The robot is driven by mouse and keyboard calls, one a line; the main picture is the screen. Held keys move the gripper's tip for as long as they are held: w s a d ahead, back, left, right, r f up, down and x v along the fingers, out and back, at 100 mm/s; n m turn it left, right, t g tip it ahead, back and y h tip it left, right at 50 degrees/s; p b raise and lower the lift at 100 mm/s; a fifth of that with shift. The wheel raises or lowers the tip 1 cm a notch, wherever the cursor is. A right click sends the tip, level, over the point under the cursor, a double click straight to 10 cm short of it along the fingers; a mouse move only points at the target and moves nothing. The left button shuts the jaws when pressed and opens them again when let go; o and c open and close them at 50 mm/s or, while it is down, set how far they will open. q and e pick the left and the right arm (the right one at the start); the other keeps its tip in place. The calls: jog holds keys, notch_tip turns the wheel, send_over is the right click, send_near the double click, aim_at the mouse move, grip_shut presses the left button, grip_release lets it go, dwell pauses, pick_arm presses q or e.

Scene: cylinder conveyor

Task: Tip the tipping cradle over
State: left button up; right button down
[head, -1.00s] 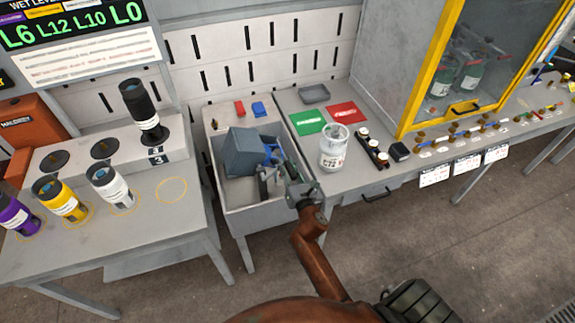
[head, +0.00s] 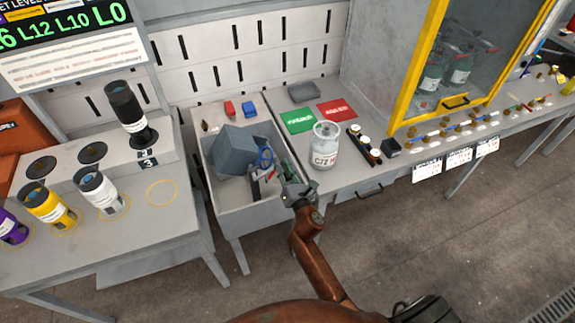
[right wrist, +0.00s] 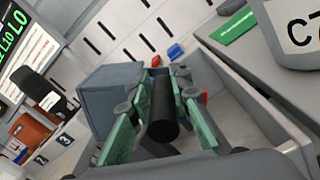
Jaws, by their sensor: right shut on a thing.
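The tipping cradle (head: 236,150), a blue-grey box, sits tilted inside the pale grey trough (head: 226,202) in the head view. It also shows in the right wrist view (right wrist: 107,92), behind my fingers. My right gripper (head: 272,172) is at the right side of the cradle, inside the trough. In the right wrist view its green-padded fingers (right wrist: 160,100) are on either side of a black bar-like handle (right wrist: 163,112) and shut on it. How the handle joins the cradle is hidden. My left gripper is not in view.
A labelled jar (head: 325,145) stands on the bench just right of the trough. On the left table stand several cylinders, including a black one (head: 125,103). The trough's right wall is close to my arm.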

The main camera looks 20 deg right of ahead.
jog(key=c, duration=1.9)
grip_release()
jog(key=shift+f, duration=0.85)
jog(key=shift+o, duration=0.4)
jog(key=shift+r, duration=0.1)
jog(key=s+a, duration=0.1)
jog(key=s, duration=1.1)
jog(key=shift+r, duration=0.2)
